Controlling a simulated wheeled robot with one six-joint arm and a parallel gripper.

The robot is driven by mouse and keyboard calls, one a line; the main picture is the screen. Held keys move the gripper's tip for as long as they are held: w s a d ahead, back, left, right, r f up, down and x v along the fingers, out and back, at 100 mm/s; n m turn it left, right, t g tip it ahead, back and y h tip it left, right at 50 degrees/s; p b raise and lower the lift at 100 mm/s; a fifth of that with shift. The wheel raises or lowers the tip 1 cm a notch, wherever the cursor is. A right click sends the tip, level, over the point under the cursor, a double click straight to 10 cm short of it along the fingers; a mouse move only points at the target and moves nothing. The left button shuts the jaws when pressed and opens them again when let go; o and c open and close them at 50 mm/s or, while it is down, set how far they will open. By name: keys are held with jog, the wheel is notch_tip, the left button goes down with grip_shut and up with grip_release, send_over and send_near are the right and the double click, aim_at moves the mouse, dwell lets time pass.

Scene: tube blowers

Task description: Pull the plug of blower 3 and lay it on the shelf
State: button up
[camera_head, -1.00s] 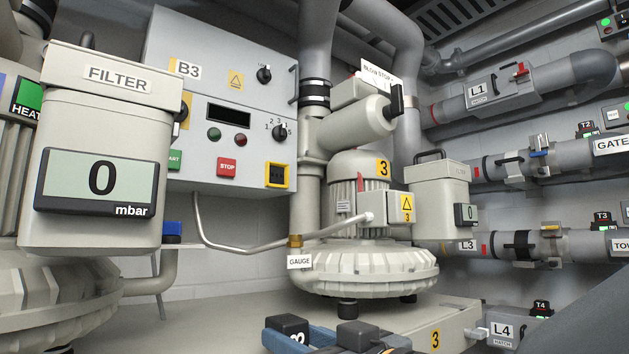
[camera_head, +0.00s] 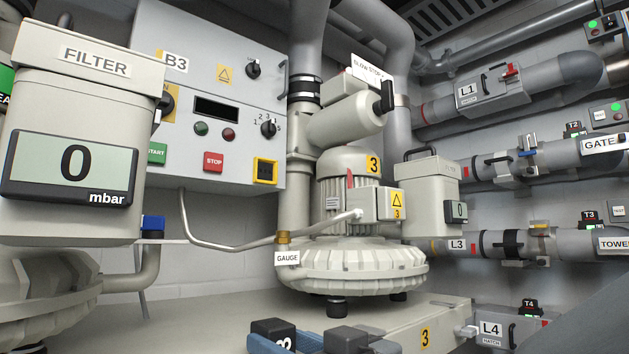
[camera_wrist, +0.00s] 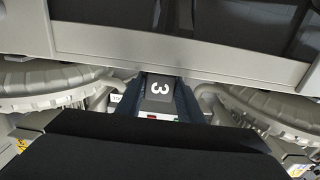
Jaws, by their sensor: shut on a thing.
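Blower 3 (camera_head: 350,265) stands behind, with a yellow 3 label. The yellow-framed socket (camera_head: 265,171) on the grey B3 panel (camera_head: 222,70) looks empty. A thin pale ledge (camera_head: 172,241), possibly the shelf, shows below the panel, with a blue block (camera_head: 153,225) at its left end.
A filter box (camera_head: 70,220) reading 0 mbar stands large at the left. A bent grey pipe (camera_head: 215,246) runs from the panel to blower 3. Pipes with valves, including L1 (camera_head: 485,90), fill the right. The plinth top (camera_head: 210,300) is clear left of blower 3.

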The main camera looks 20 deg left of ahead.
aim_at(281, 326)
jog(key=o, duration=1.4)
notch_tip(281, 326, up, 10)
jog(key=p, duration=0.7)
